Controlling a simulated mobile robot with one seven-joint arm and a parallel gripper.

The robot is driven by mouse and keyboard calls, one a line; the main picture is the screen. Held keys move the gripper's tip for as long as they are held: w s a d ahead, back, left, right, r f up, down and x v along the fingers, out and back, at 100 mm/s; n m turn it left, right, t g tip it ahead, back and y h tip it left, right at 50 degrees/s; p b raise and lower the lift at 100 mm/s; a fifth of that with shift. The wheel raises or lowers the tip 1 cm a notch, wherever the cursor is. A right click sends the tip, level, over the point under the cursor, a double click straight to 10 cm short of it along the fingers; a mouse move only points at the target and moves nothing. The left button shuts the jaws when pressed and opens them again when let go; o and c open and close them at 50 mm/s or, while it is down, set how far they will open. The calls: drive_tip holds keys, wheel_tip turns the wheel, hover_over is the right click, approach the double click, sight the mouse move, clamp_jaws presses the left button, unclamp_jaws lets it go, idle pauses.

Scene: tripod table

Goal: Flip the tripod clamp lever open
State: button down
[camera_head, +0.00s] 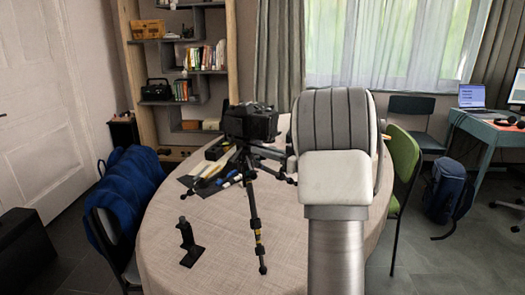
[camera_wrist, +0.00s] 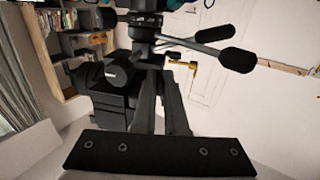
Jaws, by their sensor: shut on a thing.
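The black tripod (camera_head: 252,205) stands on the round table with a dark camera (camera_head: 250,122) on top. In the wrist view, the tripod head (camera_wrist: 146,30) fills the upper middle, with two dark-gripped handles (camera_wrist: 238,58) pointing right. My gripper (camera_wrist: 152,72) reaches up to the head from the black bar at the bottom; its two fingers are close together, shut on a small part there, which I take to be the clamp lever. The lever is too dark and covered to make out its angle. In the head view my arm hides the gripper.
The beige table (camera_head: 175,235) also holds a black stand (camera_head: 188,243) and small items beside the tripod. A blue-covered chair (camera_head: 130,195) stands at left and a green chair (camera_head: 403,160) at right. The table's front left is mostly clear.

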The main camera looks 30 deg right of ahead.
drive_tip(key=shift+r, duration=0.15)
drive_tip(key=c, duration=1)
unclamp_jaws()
drive_tip(key=shift+o, duration=0.2)
drive_tip(key=shift+a+f, duration=0.1)
drive_tip(key=shift+f, duration=0.1)
